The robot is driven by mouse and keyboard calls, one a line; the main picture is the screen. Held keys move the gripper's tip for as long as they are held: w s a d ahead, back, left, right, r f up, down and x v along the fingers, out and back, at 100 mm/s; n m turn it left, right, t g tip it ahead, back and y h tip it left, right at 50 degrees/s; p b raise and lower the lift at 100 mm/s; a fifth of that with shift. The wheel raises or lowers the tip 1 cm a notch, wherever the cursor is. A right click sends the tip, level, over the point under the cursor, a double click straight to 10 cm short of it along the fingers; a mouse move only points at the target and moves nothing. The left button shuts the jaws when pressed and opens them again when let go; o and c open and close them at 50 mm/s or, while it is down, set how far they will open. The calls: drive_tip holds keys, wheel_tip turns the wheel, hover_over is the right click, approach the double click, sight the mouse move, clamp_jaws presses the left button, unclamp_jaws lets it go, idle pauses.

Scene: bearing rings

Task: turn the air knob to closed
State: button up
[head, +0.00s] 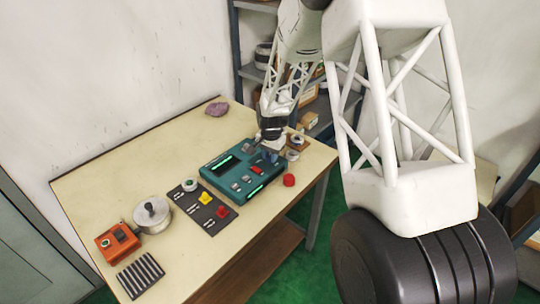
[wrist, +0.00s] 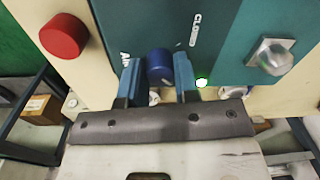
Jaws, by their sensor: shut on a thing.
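The round blue air knob (wrist: 159,66) is on the teal panel (wrist: 218,50) in the wrist view. My gripper (wrist: 157,72) has its two blue fingers on either side of the knob and is shut on it. White lettering that begins "CLO" runs beside the knob, and part of another label shows by the left finger. A small green light glows just right of the fingers. In the head view my gripper (head: 270,150) is at the far right corner of the teal panel (head: 213,176) and hides the knob. The knob's pointer mark cannot be made out.
A silver knob (wrist: 271,56) sits right of my gripper, and a red round piece (wrist: 64,36) lies left of the panel. A dark switch plate (head: 203,216), a metal pot (head: 153,216) and an orange box (head: 117,243) stand farther along the table (head: 95,192).

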drive_tip(key=shift+n, duration=0.5)
drive_tip(key=n, duration=0.3)
drive_tip(key=shift+n, duration=0.3)
drive_tip(key=n, duration=0.4)
drive_tip(key=shift+n, duration=0.3)
drive_tip(key=n, duration=0.8)
drive_tip(key=shift+n+g, duration=0.3)
drive_tip(key=shift+n, duration=0.1)
drive_tip(key=o, duration=0.9)
